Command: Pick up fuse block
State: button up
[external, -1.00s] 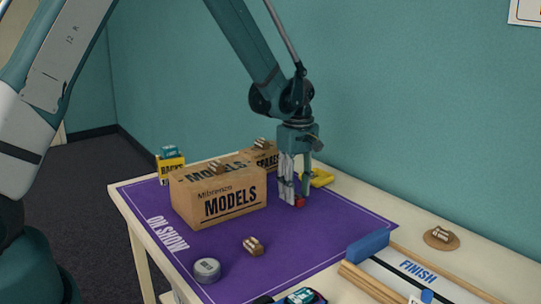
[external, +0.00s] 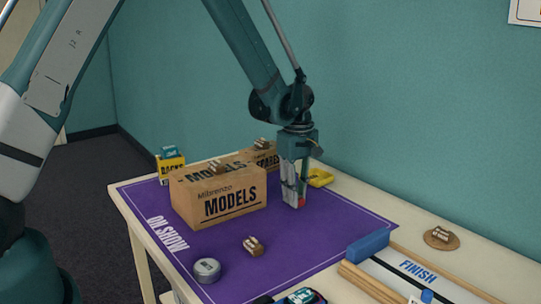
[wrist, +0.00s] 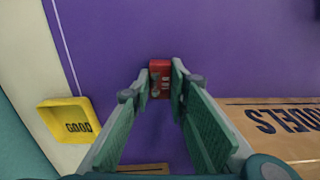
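A small red block (wrist: 160,66) with pale print, which I take as the fuse block, is between my fingertips in the wrist view. My gripper (wrist: 161,76) is closed on it, with a finger against each side. In the external view, my gripper (external: 295,203) points down at the purple mat, to the right of the MODELS box. A bit of the red block (external: 301,203) shows at the fingertips, at or very near the mat. The fingers hide the rest of it.
The cardboard MODELS box (external: 228,199) stands close to the left. A yellow tray (external: 319,178) marked GOOD is behind the gripper. Brown small models, a grey round tin (external: 207,270) and a blue block (external: 368,244) stand farther off. The purple mat (external: 285,245) in front is largely clear.

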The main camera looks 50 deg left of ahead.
dwell(0.3)
notch_tip(320, 180, up, 10)
jog(key=p, duration=0.1)
jog(key=shift+p, duration=0.4)
